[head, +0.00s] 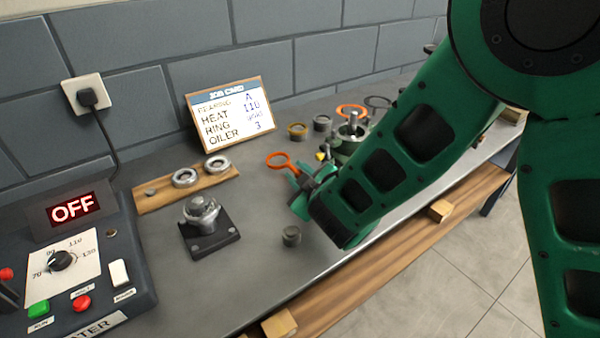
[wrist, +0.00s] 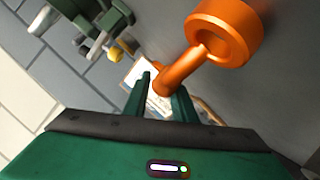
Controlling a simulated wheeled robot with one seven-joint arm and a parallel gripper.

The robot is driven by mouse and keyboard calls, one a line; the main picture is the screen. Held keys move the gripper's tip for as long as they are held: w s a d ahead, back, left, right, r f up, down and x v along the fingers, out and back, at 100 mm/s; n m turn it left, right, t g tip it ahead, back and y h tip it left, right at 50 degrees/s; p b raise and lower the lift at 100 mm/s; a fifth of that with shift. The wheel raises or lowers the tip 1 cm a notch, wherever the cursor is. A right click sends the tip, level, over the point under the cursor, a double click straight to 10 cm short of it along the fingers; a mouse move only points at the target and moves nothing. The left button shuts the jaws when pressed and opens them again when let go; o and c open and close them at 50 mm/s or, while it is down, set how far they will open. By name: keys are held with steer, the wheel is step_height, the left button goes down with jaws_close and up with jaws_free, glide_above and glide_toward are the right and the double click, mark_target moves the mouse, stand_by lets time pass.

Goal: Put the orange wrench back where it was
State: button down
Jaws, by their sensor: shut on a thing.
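The orange wrench has a ring-shaped end (head: 279,160) that shows to the left of my gripper in the head view. In the wrist view the orange wrench (wrist: 226,32) fills the upper middle, with its handle running down between the jaws. My gripper (head: 303,182) is shut on the wrench and holds it over the bench; the wrist view shows its two fingers (wrist: 160,95) on either side of the handle. The height above the bench is hard to tell.
A metal part on a dark base (head: 209,225) and a small grey cylinder (head: 291,236) stand nearby. A wooden board with bearings (head: 186,180), a job card (head: 230,114) and a heater box (head: 75,265) are to the left. A green-grey housing (head: 350,140) stands behind my arm.

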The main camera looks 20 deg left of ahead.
steer(key=shift+f, duration=0.4)
steer(key=c, duration=1.4)
jaws_free()
